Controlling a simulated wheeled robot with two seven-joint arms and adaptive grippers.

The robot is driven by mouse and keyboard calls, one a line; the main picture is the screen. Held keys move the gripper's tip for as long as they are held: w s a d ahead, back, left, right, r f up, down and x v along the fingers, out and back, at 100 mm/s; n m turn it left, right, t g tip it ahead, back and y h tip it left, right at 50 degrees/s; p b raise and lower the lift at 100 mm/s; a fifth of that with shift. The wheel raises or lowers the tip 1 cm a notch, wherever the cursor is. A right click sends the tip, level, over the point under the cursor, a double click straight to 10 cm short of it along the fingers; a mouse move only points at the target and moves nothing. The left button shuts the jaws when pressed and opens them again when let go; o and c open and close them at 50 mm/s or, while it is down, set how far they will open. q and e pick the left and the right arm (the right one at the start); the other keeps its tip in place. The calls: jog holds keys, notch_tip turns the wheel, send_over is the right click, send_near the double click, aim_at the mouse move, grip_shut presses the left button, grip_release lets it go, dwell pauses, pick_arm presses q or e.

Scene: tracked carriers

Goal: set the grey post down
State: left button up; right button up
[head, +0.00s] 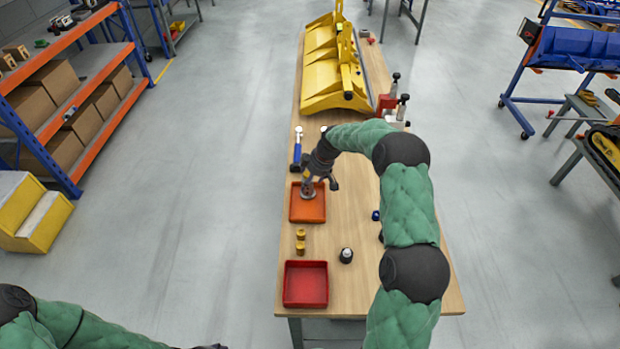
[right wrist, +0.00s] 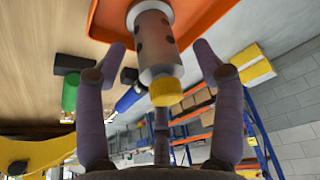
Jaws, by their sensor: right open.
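The grey post (head: 308,190) stands in the orange tray (head: 317,214) on the wooden table. In the right wrist view the post (right wrist: 157,45) is a light grey cylinder with dark spots and a yellow end (right wrist: 165,91), its far end at the orange tray (right wrist: 105,20). My right gripper (head: 321,181) is at the post. Its fingers are spread on either side of the post with gaps showing, so it is open. Only a dark bit of my left gripper (head: 210,346) shows at the bottom edge; its jaws are hidden.
A red tray (head: 305,284), two small brass-coloured pieces (head: 300,241) and a dark bottle-like piece (head: 346,255) are nearer on the table. A large yellow part (head: 335,75) fills the far end.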

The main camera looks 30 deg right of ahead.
jog(key=v, duration=1.2)
jog(key=shift+p, duration=0.45)
